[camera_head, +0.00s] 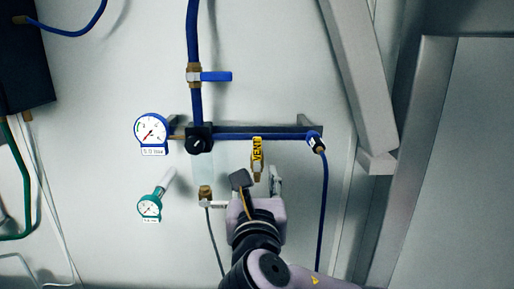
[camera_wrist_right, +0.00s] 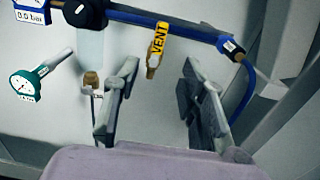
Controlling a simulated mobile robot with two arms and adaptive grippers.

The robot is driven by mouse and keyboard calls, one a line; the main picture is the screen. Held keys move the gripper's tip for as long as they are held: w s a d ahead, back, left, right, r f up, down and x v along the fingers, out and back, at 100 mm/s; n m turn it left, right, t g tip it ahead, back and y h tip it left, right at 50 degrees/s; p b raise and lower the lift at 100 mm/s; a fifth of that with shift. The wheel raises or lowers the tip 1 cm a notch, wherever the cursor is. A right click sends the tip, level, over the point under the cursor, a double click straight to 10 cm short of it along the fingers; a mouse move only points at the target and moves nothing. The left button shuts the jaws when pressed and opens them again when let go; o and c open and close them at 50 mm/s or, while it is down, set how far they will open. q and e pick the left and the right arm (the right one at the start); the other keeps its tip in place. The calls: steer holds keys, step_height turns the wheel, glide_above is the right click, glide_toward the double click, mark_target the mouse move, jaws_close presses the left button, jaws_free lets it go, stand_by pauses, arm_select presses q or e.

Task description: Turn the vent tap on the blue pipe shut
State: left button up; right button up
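The vent tap has a yellow lever (camera_head: 257,149) marked VENT, below the horizontal blue pipe (camera_head: 245,136). The lever points down along a brass fitting (camera_head: 257,172), square to the pipe. In the right wrist view the lever (camera_wrist_right: 159,42) stands upright above the brass fitting (camera_wrist_right: 151,70). My right gripper (camera_head: 258,181) is open and empty, just below the tap. In the right wrist view its fingers (camera_wrist_right: 160,80) are spread to left and right of the fitting's line. No contact with the lever shows. My left gripper is not in view.
A black knob (camera_head: 199,138) and a blue-lever valve (camera_head: 214,76) sit on the vertical pipe at left. Two gauges (camera_head: 151,129) (camera_head: 149,207) hang further left. A blue hose (camera_head: 323,205) drops at right, near a grey beam (camera_head: 356,75). A small brass valve (camera_head: 206,194) is left of the gripper.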

mark_target(257, 148)
steer(key=w+p, duration=0.5)
steer(key=w, duration=1)
steer(key=shift+r, duration=0.1)
steer(key=shift+w+p, duration=0.35)
steer(key=shift+w, duration=0.15)
steer(key=shift+c, duration=0.3)
jaws_close()
